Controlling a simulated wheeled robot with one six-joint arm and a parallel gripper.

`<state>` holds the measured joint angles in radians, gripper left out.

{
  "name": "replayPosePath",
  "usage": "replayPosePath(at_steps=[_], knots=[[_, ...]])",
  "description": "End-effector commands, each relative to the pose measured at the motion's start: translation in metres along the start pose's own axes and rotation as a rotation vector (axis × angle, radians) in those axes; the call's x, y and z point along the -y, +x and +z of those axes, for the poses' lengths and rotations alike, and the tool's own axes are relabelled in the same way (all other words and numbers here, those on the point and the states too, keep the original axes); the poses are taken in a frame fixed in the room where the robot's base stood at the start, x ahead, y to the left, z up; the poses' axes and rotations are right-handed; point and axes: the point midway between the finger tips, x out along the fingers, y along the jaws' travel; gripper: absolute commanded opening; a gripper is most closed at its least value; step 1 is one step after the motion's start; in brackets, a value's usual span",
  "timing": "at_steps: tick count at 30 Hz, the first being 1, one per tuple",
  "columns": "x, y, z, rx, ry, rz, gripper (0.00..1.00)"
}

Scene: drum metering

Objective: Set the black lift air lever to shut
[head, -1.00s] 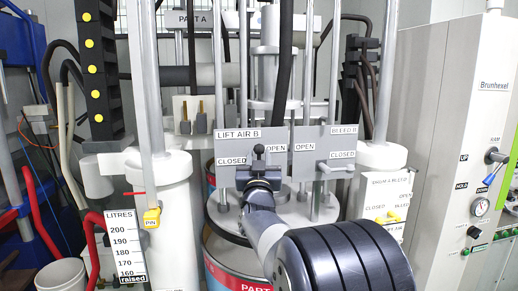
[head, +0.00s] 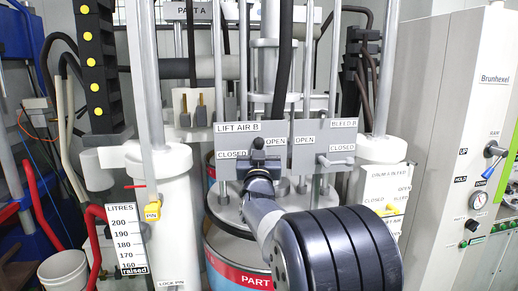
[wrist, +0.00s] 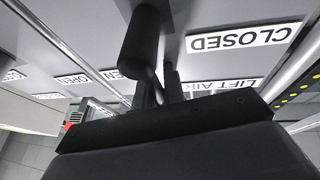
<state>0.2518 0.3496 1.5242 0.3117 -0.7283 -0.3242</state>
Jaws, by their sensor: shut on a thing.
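The LIFT AIR B plate (head: 225,142) is a grey panel in the middle of the head view, with CLOSED at its left and OPEN at its right. My gripper (head: 259,157) is in front of it, between those two labels, shut on the black lift air lever (head: 258,143). In the wrist view the lever (wrist: 142,45) is a thick black bar rising from my gripper (wrist: 158,98), beside the upside-down CLOSED label (wrist: 238,38). My jaws hide part of the lever and its pivot, so its exact setting cannot be told.
Upright steel rods stand around the panel. A yellow lock pin (head: 152,211) is at left, and a white Brunhexel cabinet (head: 450,150) stands at right. A drum (head: 235,265) is below.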

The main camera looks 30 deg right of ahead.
Motion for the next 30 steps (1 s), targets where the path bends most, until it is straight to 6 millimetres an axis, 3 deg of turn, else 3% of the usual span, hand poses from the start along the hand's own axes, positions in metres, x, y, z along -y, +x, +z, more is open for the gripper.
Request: replayPosePath(at_steps=[17,30], knots=[[0.002,-0.001,0.001,-0.012,-0.037,-0.015,0.00],[0.019,-0.007,0.006,-0.079,-0.332,-0.133,0.00]])
